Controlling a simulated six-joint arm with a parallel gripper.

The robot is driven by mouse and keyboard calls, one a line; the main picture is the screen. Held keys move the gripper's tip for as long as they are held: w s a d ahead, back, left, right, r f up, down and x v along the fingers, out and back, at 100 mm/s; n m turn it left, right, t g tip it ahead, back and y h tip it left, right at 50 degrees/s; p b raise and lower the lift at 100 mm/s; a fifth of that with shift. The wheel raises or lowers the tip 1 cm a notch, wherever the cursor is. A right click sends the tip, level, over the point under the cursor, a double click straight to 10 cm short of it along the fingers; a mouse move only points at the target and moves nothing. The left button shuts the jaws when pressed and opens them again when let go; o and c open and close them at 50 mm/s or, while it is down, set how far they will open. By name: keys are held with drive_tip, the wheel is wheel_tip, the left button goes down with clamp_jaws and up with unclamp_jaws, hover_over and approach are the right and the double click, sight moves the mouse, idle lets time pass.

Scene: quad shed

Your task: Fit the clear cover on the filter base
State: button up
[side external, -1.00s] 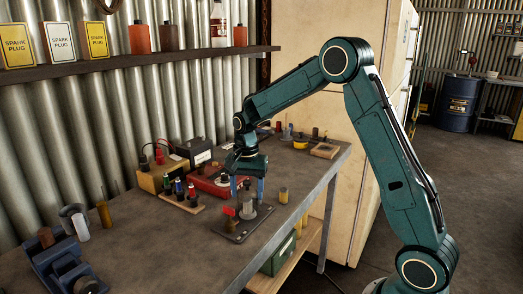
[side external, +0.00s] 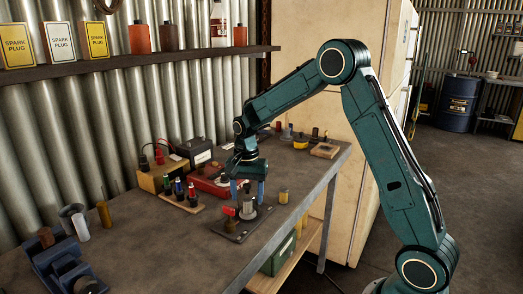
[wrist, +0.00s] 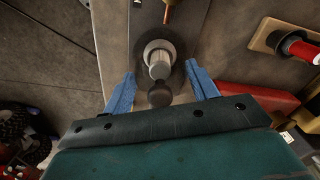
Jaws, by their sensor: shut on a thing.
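My gripper (side external: 247,190) is above the dark plate (side external: 232,234) on the bench, pointing down. In the wrist view its two blue fingers (wrist: 160,88) stand apart on either side of a see-through round cover (wrist: 160,95), whose outline is faint, with a dark round part nearest my palm. The filter base (side external: 248,212) is on the plate below the fingers. In the wrist view its grey post and pale ring (wrist: 160,60) show beyond the dark part, roughly between the fingers. Whether the cover touches the base I cannot tell.
A red-topped piece (side external: 229,211) stands on the plate close to the left finger. A wooden rack with coloured-top pieces (side external: 182,196) and a red tray (side external: 207,182) are to the left. A yellowish cylinder (side external: 283,196) stands to the right. The bench front-left of the plate is clear.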

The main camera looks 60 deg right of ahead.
drive_tip(key=o, duration=1.4)
drive_tip(key=shift+o, duration=0.2)
drive_tip(key=shift+r, duration=0.1)
drive_tip(key=shift+r, duration=3.35)
drive_tip(key=shift+r, duration=0.15)
